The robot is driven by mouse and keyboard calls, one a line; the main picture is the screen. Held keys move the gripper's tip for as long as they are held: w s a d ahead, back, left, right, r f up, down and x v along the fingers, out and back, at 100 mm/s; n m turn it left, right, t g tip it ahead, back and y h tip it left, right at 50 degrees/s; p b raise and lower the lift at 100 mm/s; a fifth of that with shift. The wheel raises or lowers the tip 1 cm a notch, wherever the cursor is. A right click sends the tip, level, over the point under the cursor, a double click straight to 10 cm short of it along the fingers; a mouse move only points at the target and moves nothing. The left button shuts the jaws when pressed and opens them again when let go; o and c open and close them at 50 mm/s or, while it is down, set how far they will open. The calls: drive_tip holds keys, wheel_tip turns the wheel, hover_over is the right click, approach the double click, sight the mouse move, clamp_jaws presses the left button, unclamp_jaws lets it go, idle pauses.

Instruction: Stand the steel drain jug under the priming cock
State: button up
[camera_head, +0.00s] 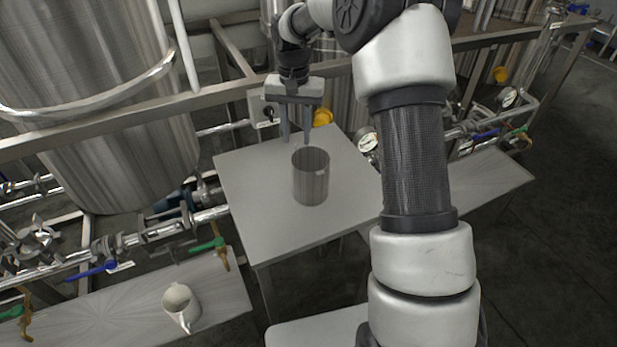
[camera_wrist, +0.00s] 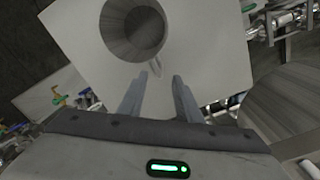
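The steel drain jug (camera_head: 311,176), an open-topped cylinder, stands upright on the grey table. In the wrist view the jug (camera_wrist: 133,30) shows its open mouth, and its handle (camera_wrist: 156,67) points toward the gap between my fingers. My gripper (camera_head: 296,139) is open and empty, fingers pointing down, just behind the jug and apart from it. Small cocks with green handles hang over the low left bench (camera_head: 218,247) and at the right bench (camera_head: 521,137). I cannot tell which is the priming cock.
A white jug (camera_head: 180,305) stands on the low left bench (camera_head: 110,315). A large steel tank (camera_head: 90,100) and a frame rail (camera_head: 120,113) are at left. Pipes with a gauge (camera_head: 367,142) run behind the table. The table (camera_head: 255,215) is otherwise clear.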

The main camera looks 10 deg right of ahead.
sight(298, 163)
wheel_tip(298, 163, down, 11)
drive_tip(key=shift+r+b, duration=0.15)
drive_tip(key=shift+b, duration=0.35)
drive_tip(key=shift+c, duration=0.2)
clamp_jaws()
